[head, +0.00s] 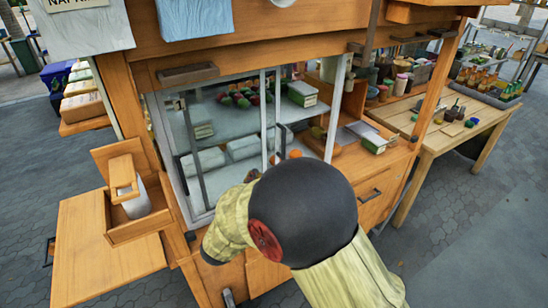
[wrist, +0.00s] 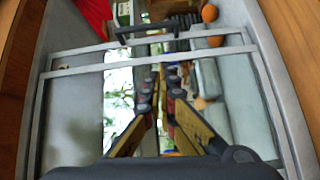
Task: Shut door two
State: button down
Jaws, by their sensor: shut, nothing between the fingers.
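A glass-fronted cabinet in the wooden stall has framed sliding panes. The right part, up to the right post (head: 338,105), looks open. I cannot tell which pane is door two. My gripper (wrist: 160,78) is shut and empty, pointing at the glass in the wrist view; a dark handle bar (wrist: 158,27) lies beyond its tips. My arm hides the gripper in the head view.
Inside are white rolls (head: 203,162), red and green produce (head: 240,97) and oranges (head: 295,153). A wooden box with a dispenser (head: 138,205) juts out at the left. A wooden side table (head: 482,113) stands at the right. Paved floor (head: 480,230) is clear at the lower right.

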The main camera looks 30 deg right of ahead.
jog(key=n, duration=0.1)
jog(key=b, duration=0.4)
send_near(275, 152)
jog(key=r, duration=0.1)
jog(key=w+r, duration=0.2)
jog(key=shift+a+r, duration=0.25)
jog(key=shift+r, duration=0.15)
jog(key=d+b, duration=0.1)
jog(key=d, duration=0.2)
jog(key=shift+d+r, duration=0.15)
jog(key=shift+d, duration=0.25)
jog(key=shift+d, duration=0.1)
jog(key=d+p, duration=0.2)
jog(key=d, duration=2.2)
jog(key=shift+w+d, duration=0.15)
jog(key=shift+w, duration=0.3)
jog(key=shift+r, duration=0.1)
